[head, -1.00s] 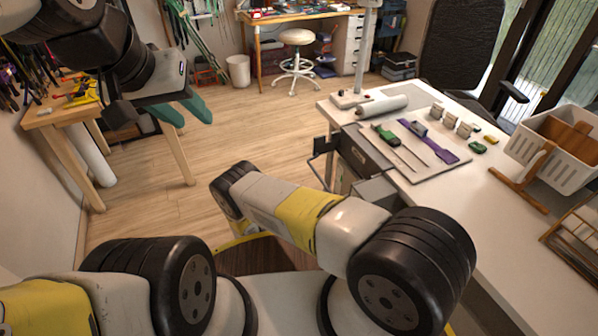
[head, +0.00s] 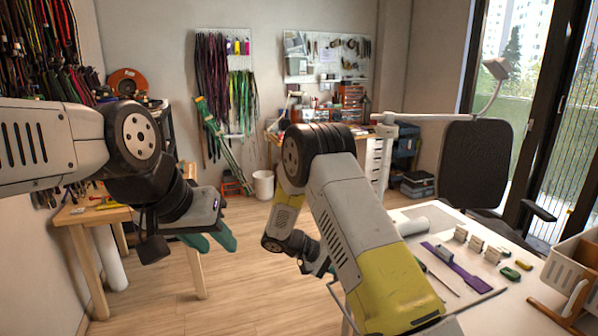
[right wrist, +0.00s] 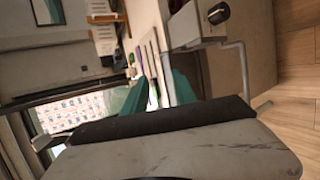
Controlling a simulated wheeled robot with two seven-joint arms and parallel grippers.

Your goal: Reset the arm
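My left gripper (head: 220,246) hangs at the left of the head view, with two teal fingers apart and nothing between them. It is over open floor in front of the wooden side table. My right arm stands bent in the middle of the head view, its grey and yellow link in front. My right gripper (head: 325,268) is partly hidden behind that link, left of the white worktable (head: 408,212). In the right wrist view, the right gripper (right wrist: 160,85) shows two teal fingers apart and empty.
A wooden side table (head: 85,215) is at the left. The floor between the tables is clear.

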